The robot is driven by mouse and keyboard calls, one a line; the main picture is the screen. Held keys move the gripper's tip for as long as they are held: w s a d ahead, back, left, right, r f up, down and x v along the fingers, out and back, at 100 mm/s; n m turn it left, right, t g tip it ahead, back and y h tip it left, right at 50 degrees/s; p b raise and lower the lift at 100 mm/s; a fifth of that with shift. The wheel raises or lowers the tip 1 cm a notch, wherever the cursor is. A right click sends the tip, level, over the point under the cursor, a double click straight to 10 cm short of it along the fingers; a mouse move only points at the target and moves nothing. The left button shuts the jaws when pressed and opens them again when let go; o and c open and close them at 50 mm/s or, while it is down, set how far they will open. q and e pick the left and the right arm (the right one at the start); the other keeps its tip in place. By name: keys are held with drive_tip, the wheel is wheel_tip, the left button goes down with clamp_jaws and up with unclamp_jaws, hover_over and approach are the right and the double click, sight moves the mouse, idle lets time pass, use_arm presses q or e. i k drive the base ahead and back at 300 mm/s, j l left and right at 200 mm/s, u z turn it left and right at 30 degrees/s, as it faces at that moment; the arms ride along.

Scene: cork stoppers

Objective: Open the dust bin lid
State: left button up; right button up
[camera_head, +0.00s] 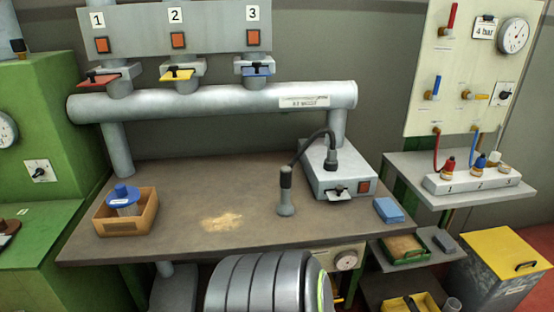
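The dust bin (484,285) stands on the floor at the lower right. It is a dark grey, worn box with lettering on its front that is too small to read. Its yellow lid (500,247) lies flat on top and looks closed. A dark handle (525,266) sits near the lid's front right edge. The bin's lower part is cut off by the picture's bottom edge. Neither of my grippers is in view.
A shelf with a numbered white block (478,182) overhangs behind the bin. Small shelves with a green tray (404,258) and a yellow tray stand left of it. The workbench (165,185) fills the middle. Red floor shows right of the bin.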

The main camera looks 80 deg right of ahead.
sight(501, 248)
drive_tip(key=z, duration=4.5)
drive_tip(key=i+l, duration=0.3)
drive_tip(key=i, duration=0.15)
drive_tip(key=i+l+z, duration=0.1)
drive_tip(key=i+l, duration=0.25)
drive_tip(key=i, duration=0.15)
